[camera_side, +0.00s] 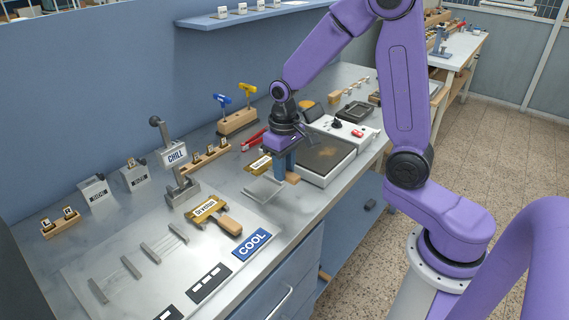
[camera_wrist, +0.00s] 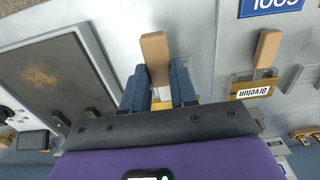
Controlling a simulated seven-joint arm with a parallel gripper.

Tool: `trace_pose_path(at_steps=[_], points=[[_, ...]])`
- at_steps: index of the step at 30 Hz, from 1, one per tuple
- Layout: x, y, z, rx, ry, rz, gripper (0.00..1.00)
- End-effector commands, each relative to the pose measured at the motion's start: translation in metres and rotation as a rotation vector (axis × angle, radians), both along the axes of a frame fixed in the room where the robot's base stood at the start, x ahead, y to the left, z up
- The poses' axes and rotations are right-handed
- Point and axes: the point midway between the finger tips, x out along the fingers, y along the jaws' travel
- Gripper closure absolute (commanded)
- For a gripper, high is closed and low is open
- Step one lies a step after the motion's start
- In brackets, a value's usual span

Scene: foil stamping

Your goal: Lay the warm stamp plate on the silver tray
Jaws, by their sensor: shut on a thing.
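My gripper (camera_side: 285,172) is shut on a stamp plate with a brass-coloured, labelled face (camera_side: 260,164) and a wooden handle (camera_side: 292,179). In the wrist view the handle (camera_wrist: 156,55) sticks out beyond the blue fingers (camera_wrist: 158,92), and only a sliver of brass shows between them. I cannot tell the gap between the held plate and the bench.
A hot plate unit (camera_side: 325,156) stands right of my gripper. A second brass plate (camera_side: 203,209) with a wooden handle lies near the blue COOL sign (camera_side: 252,245).

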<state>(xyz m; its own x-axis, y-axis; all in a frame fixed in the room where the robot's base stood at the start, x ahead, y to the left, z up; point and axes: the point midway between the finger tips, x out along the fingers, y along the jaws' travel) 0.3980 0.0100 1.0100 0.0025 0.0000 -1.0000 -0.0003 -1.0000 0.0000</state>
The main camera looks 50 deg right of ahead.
Motion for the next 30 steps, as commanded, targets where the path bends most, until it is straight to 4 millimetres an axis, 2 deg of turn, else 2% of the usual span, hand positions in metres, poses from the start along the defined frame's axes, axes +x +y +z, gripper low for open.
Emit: trace_pose_path(at_steps=[21, 30], points=[[-0.001, 0.0, -0.048, 0.0, 0.002, 0.001, 1.0], [0.0, 0.0, -0.06, 0.0, -0.001, 0.0, 1.0]])
